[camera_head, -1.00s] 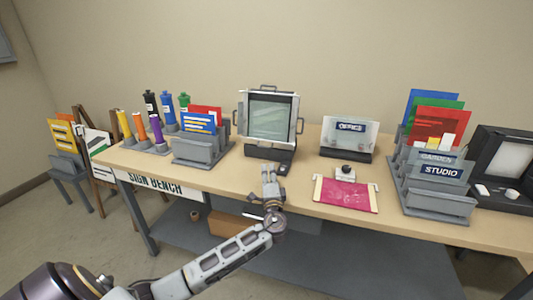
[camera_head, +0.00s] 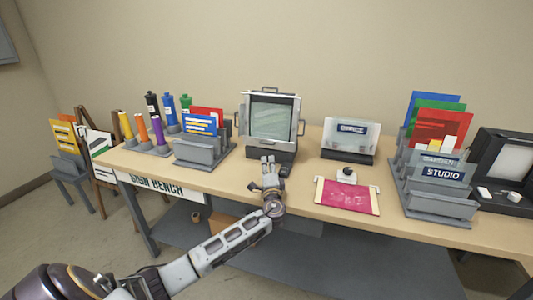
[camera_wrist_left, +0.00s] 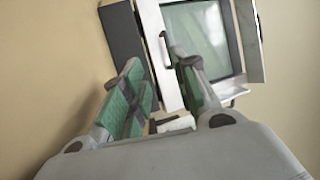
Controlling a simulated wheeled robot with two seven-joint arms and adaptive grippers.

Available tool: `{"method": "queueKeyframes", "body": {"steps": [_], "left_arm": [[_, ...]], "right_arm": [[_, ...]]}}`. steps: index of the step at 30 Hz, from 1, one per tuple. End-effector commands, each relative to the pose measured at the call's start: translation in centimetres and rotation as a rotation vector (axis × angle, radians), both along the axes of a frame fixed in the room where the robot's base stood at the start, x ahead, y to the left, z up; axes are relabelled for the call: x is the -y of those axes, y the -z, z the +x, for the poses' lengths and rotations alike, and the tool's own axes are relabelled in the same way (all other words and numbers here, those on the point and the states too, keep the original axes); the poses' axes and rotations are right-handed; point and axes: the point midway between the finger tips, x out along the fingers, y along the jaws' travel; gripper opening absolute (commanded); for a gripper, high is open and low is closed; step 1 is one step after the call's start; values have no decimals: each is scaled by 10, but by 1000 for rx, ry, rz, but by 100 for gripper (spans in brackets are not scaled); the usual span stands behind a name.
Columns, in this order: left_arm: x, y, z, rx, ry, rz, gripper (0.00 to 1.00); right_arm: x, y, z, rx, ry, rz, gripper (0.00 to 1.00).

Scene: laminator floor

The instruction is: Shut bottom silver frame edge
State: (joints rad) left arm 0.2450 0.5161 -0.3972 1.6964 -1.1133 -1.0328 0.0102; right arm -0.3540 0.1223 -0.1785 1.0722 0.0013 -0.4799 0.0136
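The snap frame with silver edges (camera_head: 271,118) stands upright on a dark base at the back of the bench, around a pale green panel. Its bottom silver edge (camera_head: 268,142) runs just above the base; I cannot tell how far it is tilted out. The left wrist view shows the frame turned, with a silver strip (camera_wrist_left: 161,62) near my fingers and a silver flap (camera_wrist_left: 249,38) angled outward on the far side. My left gripper (camera_head: 268,166) is open and empty, just in front of the base. Its green-padded fingers (camera_wrist_left: 160,88) are apart. My right gripper is out of view.
A grey rack of signs (camera_head: 201,150) and several colored bottles stand left. A clear OFFICE sign (camera_head: 349,138), a pink sheet (camera_head: 346,197) and a grey rack with a STUDIO sign (camera_head: 436,202) stand right. The bench front is clear around my left wrist.

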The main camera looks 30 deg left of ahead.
Motion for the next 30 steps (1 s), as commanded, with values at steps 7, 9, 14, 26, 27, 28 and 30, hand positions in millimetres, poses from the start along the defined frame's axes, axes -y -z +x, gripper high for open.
{"method": "queueKeyframes", "body": {"steps": [7, 9, 14, 26, 27, 28, 30], "left_arm": [[-16, -6, 22, 0, -1, 3, 29], [-21, -7, 28, 0, 0, 2, 29], [-30, -10, 41, 2, -1, 1, 29], [-47, -14, 64, 0, 1, 2, 29], [-48, -14, 65, 0, 1, 2, 29], [-48, -14, 65, -1, 1, 1, 29], [-48, -14, 66, -1, 1, 1, 29]], "right_arm": [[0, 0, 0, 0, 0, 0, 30], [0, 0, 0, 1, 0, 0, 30], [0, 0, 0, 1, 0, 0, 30], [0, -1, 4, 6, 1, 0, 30], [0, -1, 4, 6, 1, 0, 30], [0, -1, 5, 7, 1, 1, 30], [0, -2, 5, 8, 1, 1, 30]]}}
